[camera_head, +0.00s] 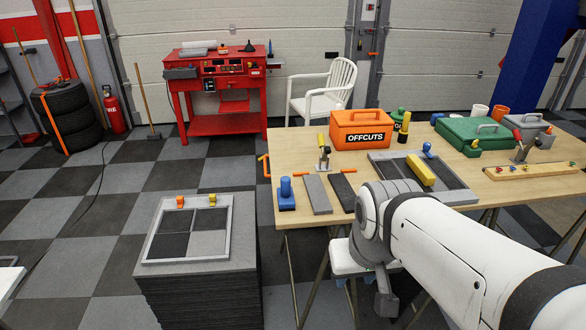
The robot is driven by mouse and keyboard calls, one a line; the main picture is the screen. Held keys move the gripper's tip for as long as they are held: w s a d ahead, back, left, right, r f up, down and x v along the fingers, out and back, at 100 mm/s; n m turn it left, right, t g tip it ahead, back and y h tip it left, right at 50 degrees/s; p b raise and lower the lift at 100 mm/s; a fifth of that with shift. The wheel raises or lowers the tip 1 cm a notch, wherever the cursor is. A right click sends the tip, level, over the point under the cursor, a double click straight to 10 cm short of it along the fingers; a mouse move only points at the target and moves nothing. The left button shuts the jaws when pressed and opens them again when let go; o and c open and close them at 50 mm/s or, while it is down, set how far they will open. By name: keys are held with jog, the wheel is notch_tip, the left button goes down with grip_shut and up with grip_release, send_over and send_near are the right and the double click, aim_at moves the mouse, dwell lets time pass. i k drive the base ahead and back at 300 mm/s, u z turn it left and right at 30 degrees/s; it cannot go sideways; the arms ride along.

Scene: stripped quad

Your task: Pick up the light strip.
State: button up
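A light grey strip (317,194) lies flat on the wooden table, near its front left edge. A darker strip (342,191) lies beside it on the right, with an orange bar at its far end. My white arm reaches in from the lower right, and its grey joint is to the right of and nearer than the strips. A small dark grey part (386,298) hangs below the arm, apart from the strips; it may be my gripper, but its fingers cannot be made out. Nothing is seen touching the light strip.
A blue-handled block (286,195) stands just left of the strip, and a clamp-like tool (323,152) behind it. A framed tray (463,196) with a yellow block is to the right. An orange OFFCUTS box (361,130) stands behind. A second framed tray (150,259) sits on a grey stack at left.

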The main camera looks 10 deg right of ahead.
aim_at(319, 199)
jog(key=z, duration=0.05)
jog(key=i, duration=1)
jog(key=u, duration=0.05)
